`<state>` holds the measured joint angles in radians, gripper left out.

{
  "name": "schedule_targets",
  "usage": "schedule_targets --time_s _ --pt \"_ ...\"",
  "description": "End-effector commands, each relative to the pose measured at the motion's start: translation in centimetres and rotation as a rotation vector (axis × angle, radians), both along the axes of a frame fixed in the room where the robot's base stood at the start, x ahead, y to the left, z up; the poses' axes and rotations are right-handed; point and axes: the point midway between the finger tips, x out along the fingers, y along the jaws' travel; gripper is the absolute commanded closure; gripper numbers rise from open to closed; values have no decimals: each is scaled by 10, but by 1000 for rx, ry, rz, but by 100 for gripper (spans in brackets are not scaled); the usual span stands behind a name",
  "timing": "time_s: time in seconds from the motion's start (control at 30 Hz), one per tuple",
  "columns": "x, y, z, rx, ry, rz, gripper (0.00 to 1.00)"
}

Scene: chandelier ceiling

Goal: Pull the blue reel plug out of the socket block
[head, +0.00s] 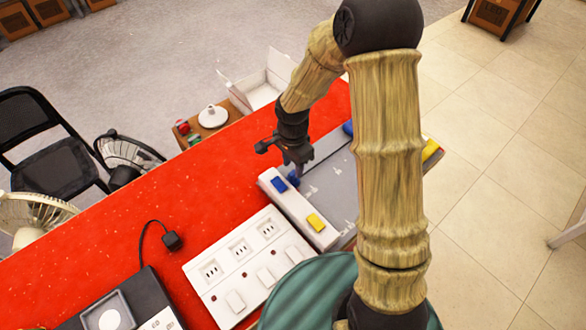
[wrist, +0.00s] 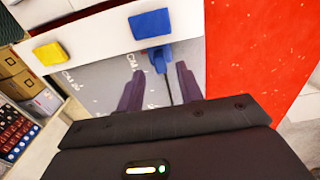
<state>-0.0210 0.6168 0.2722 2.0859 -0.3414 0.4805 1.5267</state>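The white socket block (head: 300,208) lies on the red table and carries a blue marker (head: 279,185) and a yellow marker (head: 317,223). In the wrist view the blue plug (wrist: 158,58) sits against the block's edge (wrist: 105,42), beside the blue marker (wrist: 150,23). A dark cord trails from it. In the head view the blue plug (head: 293,177) is partly covered by my gripper (head: 298,166). My gripper (wrist: 159,70) is open, its two fingers apart on either side of the plug and cord. Contact with the plug cannot be told.
A grey marked board (head: 328,182) adjoins the block, with a blue object (head: 348,128) and a yellow object (head: 431,150) at its far side. A white outlet panel (head: 240,265) and a black plug (head: 172,241) are nearer.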

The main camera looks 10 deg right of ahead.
Motion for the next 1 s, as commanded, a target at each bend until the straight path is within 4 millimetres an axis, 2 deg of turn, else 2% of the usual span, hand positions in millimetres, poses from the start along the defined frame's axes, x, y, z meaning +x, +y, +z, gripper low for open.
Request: schedule_targets --time_s 0.1,0.2,0.53,0.7,0.73,1.0 --pt "-1 0 -18 -2 3 1 64" --pt "-1 0 -27 -1 2 0 64" --pt "0 0 -30 -1 -1 -1 64" --pt "0 0 -30 -1 -1 -1 97" --pt "0 0 -30 -1 -1 -1 100" --pt "4 -5 -29 0 -1 -4 100"
